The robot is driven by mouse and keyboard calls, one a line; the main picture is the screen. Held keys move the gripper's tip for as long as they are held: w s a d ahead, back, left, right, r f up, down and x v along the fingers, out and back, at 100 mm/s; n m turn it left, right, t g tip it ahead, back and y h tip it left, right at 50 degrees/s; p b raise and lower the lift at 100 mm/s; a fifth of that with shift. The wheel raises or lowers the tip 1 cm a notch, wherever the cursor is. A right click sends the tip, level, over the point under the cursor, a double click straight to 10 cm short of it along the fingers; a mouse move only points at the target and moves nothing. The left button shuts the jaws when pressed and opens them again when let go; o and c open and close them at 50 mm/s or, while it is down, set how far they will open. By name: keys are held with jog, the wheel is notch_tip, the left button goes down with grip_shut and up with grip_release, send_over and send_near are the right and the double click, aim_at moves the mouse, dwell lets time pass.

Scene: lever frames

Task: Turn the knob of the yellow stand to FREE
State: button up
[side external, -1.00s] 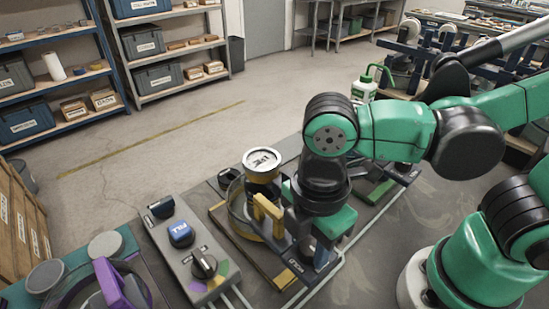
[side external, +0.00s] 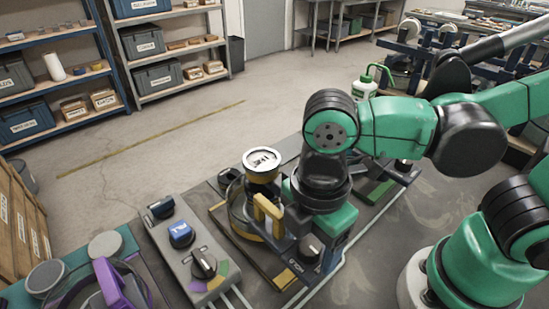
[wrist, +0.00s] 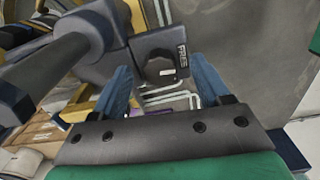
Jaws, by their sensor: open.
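The yellow stand, with a round gauge (side external: 262,161) on top and a yellow lever handle (side external: 268,209), stands mid-bench in the side view. Its dark knob (side external: 310,248) sits on a low block at the front right; the knob also shows in the wrist view (wrist: 158,69). A short white mark shows on the knob's right side, near a label (wrist: 181,54) that seems to read FREE. My gripper (wrist: 162,82) is open, its blue fingers apart on either side of the knob in the wrist picture. I cannot tell the height between fingertips and knob.
A grey panel (side external: 192,262) with a blue block and a black dial stands to the left. A purple-handled fixture (side external: 110,284) is at the lower left. The lever arm (wrist: 50,70) lies close to the left finger. Bare bench shows right of the knob.

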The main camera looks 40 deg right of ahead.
aim_at(274, 207)
jog(key=shift+r, duration=2.65)
jog(key=shift+w+a+f+m+y, duration=0.1)
jog(key=shift+w+m+y, duration=0.25)
jog(key=shift+m, duration=0.25)
jog(key=w+m+t+y, duration=0.1)
jog(key=m, duration=0.2)
jog(key=w+m+t+y, duration=0.1)
jog(key=w+m+y, duration=0.1)
jog(key=m, duration=0.1)
jog(key=w+m+t+y, duration=0.1)
jog(key=w+m, duration=0.1)
jog(key=m, duration=0.1)
jog(key=shift+w+a+r+t+y, duration=0.1)
jog(key=shift+a+r+t+y, duration=0.15)
jog(key=shift+t, duration=0.15)
jog(key=w+d+f+m+t+h, duration=0.1)
jog(key=w+d+m+t+h, duration=0.2)
jog(key=d, duration=1.1)
jog(key=m+h, duration=0.2)
jog(key=m, duration=0.2)
jog(key=shift+f, duration=0.35)
